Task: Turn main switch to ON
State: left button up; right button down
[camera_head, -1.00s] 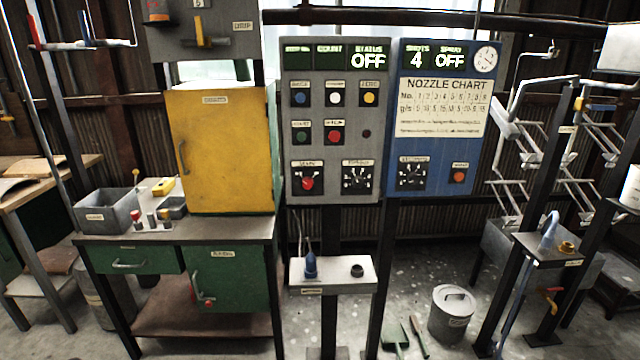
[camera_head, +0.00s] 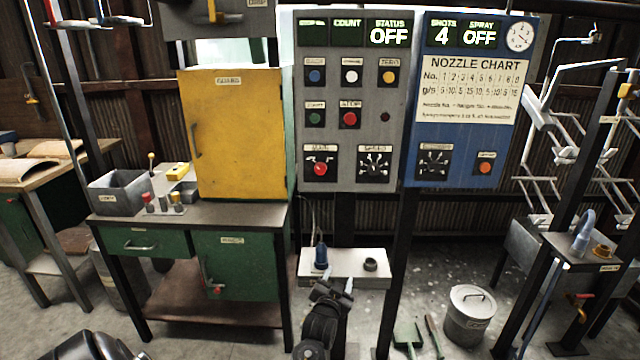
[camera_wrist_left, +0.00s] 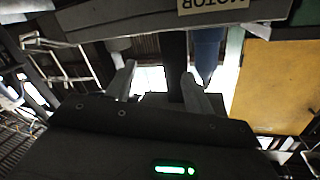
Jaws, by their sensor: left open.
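The main switch (camera_head: 320,168) is a red rotary knob on a dark square plate, at the lower left of the grey control panel (camera_head: 345,140). Its label is too blurred to read surely, and I cannot tell its exact pointer position. The STATUS display (camera_head: 389,32) above reads OFF. My left gripper (camera_head: 337,281) is open and empty, well below the switch, in front of the small white shelf. Its two fingers also show apart in the left wrist view (camera_wrist_left: 158,82). My right gripper is not in view.
A yellow cabinet (camera_head: 235,140) stands left of the panel on a green bench. A dark rotary selector (camera_head: 374,165) sits right beside the switch.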

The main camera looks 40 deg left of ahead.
pick_arm(q)
jog(key=a+r+n+t+y, duration=0.2)
jog(key=a+r+y, duration=0.15)
jog(key=r, duration=1.25)
jog(key=n+y+b, duration=0.1)
jog(key=n+y, duration=0.2)
send_near(320, 171)
jog(key=p+x, duration=0.1)
jog(key=x, duration=0.7)
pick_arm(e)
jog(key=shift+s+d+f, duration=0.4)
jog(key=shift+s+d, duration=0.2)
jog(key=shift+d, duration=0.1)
